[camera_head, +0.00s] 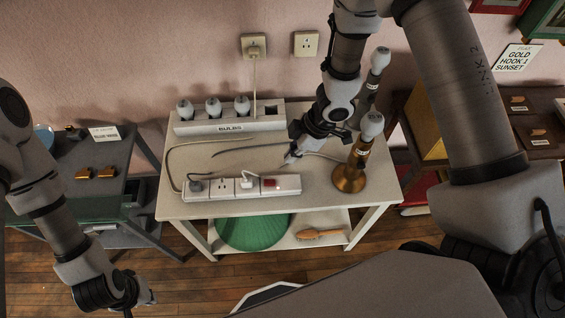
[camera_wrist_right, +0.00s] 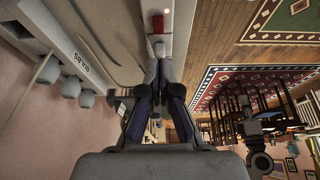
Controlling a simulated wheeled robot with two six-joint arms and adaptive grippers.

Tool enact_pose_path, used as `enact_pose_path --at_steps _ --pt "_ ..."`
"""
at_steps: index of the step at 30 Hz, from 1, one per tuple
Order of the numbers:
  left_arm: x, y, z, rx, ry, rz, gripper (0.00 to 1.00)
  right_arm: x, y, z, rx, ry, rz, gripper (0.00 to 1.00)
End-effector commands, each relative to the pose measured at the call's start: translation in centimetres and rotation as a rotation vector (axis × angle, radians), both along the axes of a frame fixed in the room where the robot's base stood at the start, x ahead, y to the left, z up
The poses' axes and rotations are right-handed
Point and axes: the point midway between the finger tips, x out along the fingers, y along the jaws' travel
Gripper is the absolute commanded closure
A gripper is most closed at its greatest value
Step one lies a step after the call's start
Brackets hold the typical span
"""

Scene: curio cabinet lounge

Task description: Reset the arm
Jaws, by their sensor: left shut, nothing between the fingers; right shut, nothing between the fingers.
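My right arm reaches in from the upper right in the head view. Its gripper (camera_head: 291,158) is shut and empty, low over the white table (camera_head: 330,198), just behind the power strip. In the right wrist view its fingers (camera_wrist_right: 157,68) are together, pointing towards the strip's red switch (camera_wrist_right: 158,24). I cannot tell whether the tips touch anything. My left arm hangs at the lower left. Its gripper (camera_head: 150,298) is shut and empty, above the wooden floor and away from the table.
The power strip (camera_head: 225,188) has plugs and a red switch. Behind it stands a rack labelled BULBS (camera_head: 230,126) with several bulbs. A brass lamp (camera_head: 350,178) with a bulb stands right of my right gripper, another behind it. A dark table (camera_head: 75,203) stands left. Cords lie on the tabletop.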

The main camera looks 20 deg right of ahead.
Motion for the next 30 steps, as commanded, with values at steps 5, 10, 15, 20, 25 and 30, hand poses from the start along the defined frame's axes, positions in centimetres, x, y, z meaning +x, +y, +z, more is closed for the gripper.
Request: enact_pose_path --at_steps 5,10,15,20,25,30 --pt "0.0 0.0 0.1 0.0 0.0 0.0 1.0 -0.1 -0.4 0.8 0.001 0.0 0.0 1.0" --pt "0.0 0.0 0.1 0.0 0.0 0.0 1.0 -0.1 -0.4 0.8 0.0 0.0 0.0 1.0" --pt "0.0 0.0 0.1 0.0 0.0 0.0 1.0 -0.1 -0.4 0.8 0.0 0.0 0.0 1.0" --pt "0.0 0.0 0.0 0.0 0.0 0.0 1.0 -0.2 -0.4 0.6 0.0 0.003 0.0 1.0" --pt "0.0 0.0 -1.2 0.0 0.0 0.0 1.0 -3.1 -0.4 -3.5 -0.001 0.087 0.001 1.0" --pt "0.0 0.0 -3.2 0.0 0.0 0.0 1.0 -11.3 -0.1 -10.3 -0.004 0.32 -0.243 1.0"
